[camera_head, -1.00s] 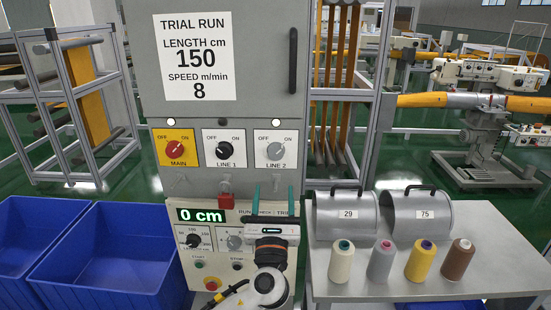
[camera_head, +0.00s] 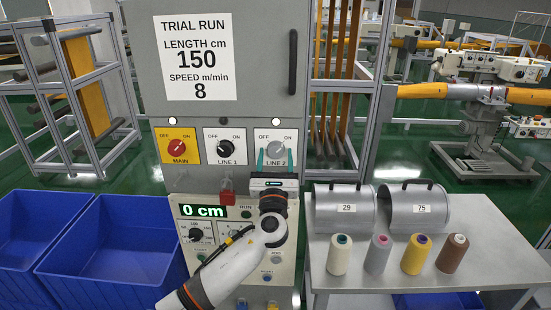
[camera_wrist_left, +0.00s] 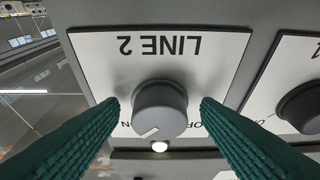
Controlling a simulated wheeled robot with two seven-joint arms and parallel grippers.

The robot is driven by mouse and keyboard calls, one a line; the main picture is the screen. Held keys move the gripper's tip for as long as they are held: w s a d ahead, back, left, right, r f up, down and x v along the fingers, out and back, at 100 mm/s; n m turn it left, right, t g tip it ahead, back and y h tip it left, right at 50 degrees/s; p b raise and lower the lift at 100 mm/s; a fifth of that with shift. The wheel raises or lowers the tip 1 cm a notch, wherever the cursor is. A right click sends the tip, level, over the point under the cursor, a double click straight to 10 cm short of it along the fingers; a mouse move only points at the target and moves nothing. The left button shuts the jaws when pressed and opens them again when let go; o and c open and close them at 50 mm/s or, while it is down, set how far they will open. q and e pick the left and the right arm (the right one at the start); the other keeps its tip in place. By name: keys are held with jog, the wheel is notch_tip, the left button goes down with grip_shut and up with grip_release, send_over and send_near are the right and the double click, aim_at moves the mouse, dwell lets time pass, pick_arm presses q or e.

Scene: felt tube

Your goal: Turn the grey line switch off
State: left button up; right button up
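The grey line switch (camera_head: 276,149) is the round knob on the LINE 2 plate of the cabinet, right of LINE 1. It also shows in the left wrist view (camera_wrist_left: 160,107), where the picture is upside down. Its white mark points down-left there, toward the ON side. My left gripper (camera_head: 275,155) is in front of the LINE 2 plate. In the left wrist view, its two green fingers (camera_wrist_left: 160,104) stand on either side of the knob with a gap on each side, so it is open. My right gripper is not in view.
The black LINE 1 knob (camera_head: 226,149) and red MAIN knob (camera_head: 179,148) are to the left. A red padlock-like piece (camera_head: 227,187) hangs just below. A panel with a 0 cm display (camera_head: 204,211) is underneath. A grey table (camera_head: 480,245) with thread cones stands at right, blue bins (camera_head: 110,250) at left.

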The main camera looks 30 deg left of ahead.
pick_arm(q)
jog(key=c, duration=0.9)
